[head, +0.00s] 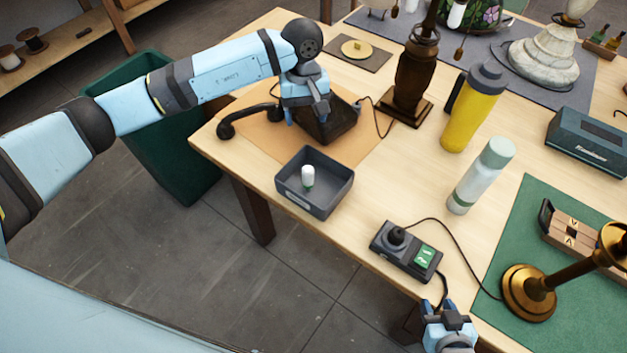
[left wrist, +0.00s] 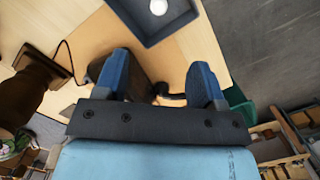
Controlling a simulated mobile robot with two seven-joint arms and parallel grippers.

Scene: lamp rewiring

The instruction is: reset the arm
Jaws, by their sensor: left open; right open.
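My left gripper (head: 308,116) hangs over the dark block-like item (head: 335,125) on the tan mat at the table's left end. My right gripper (head: 437,307) is at the table's front edge, just below a small black control box (head: 405,250) with a knob and a lit green panel. It is open, and I see nothing held in it.
A grey tray (head: 290,195) with a small white item stands in front of the left gripper. A yellow bottle (head: 472,110), a pale bottle (head: 478,178), a dark lamp base (head: 408,85) and a brass lamp (head: 530,290) stand rightward. A green bin (head: 165,160) is on the floor.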

